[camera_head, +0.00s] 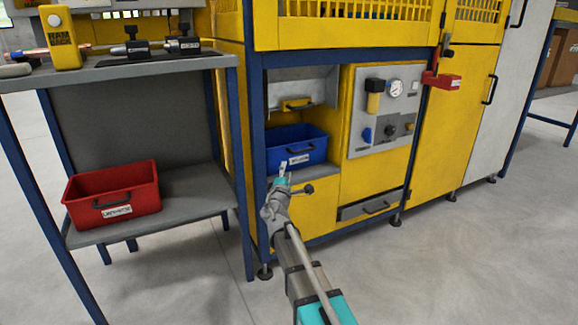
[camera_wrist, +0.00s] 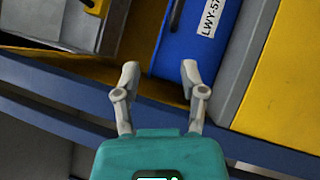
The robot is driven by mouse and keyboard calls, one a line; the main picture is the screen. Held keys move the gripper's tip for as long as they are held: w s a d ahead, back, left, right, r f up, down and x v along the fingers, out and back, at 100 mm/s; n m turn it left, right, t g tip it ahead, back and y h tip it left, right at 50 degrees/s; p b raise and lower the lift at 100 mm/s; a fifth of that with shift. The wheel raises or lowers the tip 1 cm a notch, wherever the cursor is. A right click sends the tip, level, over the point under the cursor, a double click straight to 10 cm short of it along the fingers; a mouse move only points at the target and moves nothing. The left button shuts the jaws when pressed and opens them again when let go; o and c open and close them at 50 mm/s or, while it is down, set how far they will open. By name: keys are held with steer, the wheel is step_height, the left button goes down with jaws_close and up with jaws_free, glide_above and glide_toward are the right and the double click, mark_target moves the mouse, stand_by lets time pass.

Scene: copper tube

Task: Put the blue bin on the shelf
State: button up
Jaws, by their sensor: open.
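The blue bin (camera_head: 305,145) sits in an open recess of the yellow machine, with its labelled front and dark handle facing out. Its labelled face also shows in the wrist view (camera_wrist: 184,52), upper right of middle. My gripper (camera_head: 284,172) is in front of the bin's lower front. In the wrist view my gripper (camera_wrist: 160,78) has its two fingers apart with nothing between them, and the right finger is near the bin's lower edge. I cannot tell if it touches. A grey shelf (camera_head: 195,190) stands at the left, low under a workbench.
A red bin (camera_head: 113,195) stands on the left part of the shelf; its right part is bare. A blue frame post (camera_head: 243,180) stands between shelf and recess. A blue beam (camera_wrist: 60,100) crosses below the recess. The floor in front is clear.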

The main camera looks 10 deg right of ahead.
steer(key=shift+s+a, duration=0.3)
steer(key=shift+s, duration=0.7)
steer(key=shift+s+a, duration=0.3)
steer(key=shift+s, duration=0.65)
steer(key=s+d+f+m+g+h, duration=0.4)
steer(key=s+d+f+m+g, duration=0.75)
steer(key=d+m, duration=0.25)
steer(key=s+a+f+m+g+y, duration=0.1)
steer(key=s+a+f+g+y, duration=0.3)
steer(key=s, duration=0.5)
steer(key=s+a+f+m+g+y, duration=0.2)
steer(key=s+a+f+g+y, duration=0.2)
steer(key=s, duration=0.5)
step_height(320, 180, down, 4)
steer(key=shift+a+r+y, duration=0.2)
steer(key=shift+a+y, duration=0.05)
steer(key=shift+y, duration=0.95)
